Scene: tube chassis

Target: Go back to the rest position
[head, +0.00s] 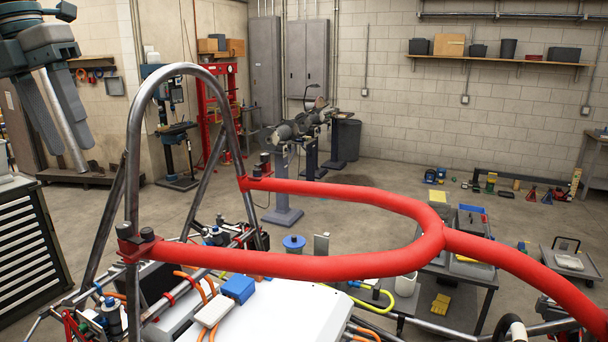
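My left gripper (68,155) hangs at the upper left, dark grey, fingers pointing down and slightly right. The tube chassis (134,150) has a bare grey hoop at the left and thick red tubes (335,190) running across the middle to the lower right. My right gripper is not in view.
A dark drawer cabinet (35,245) stands at the left, below my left gripper. A low work table (445,290) with tools stands behind the red tubes. A white panel (270,310) fills the lower middle. The floor (360,175) beyond the chassis is largely clear.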

